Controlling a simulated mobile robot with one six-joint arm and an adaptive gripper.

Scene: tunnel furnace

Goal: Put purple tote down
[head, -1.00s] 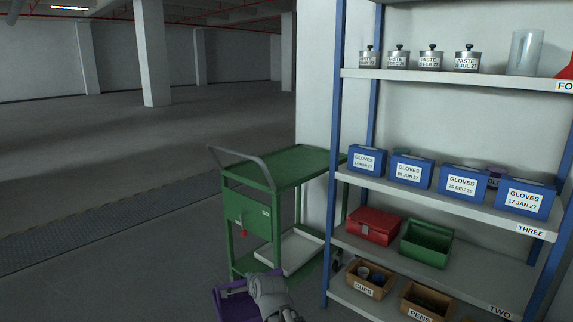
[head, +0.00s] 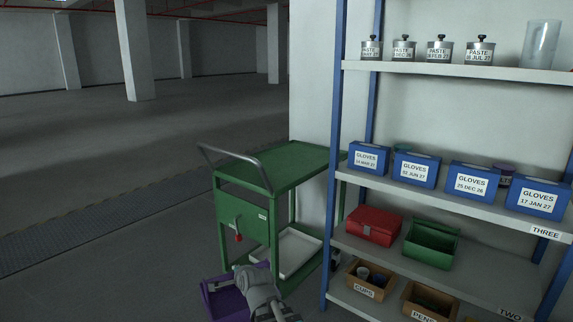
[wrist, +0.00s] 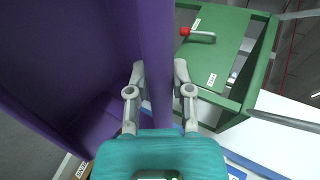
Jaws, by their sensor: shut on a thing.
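The purple tote (head: 229,303) shows at the bottom of the head view, in front of the green cart, partly hidden by my arm and cut off by the frame edge. In the wrist view the tote (wrist: 75,50) fills the left side, and its wall runs between the two fingers. My gripper (wrist: 158,75) is shut on this wall, one finger on each side. My gripper also shows in the head view (head: 240,272) at the tote's rim. What lies under the tote is hidden.
A green cart (head: 285,164) with a bare top and a pale tray (head: 290,252) below stands just beyond the tote. A shelf rack (head: 480,206) with blue glove boxes, a red box (head: 372,227) and a green bin (head: 432,244) stands at right. Open floor (head: 110,270) lies at left.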

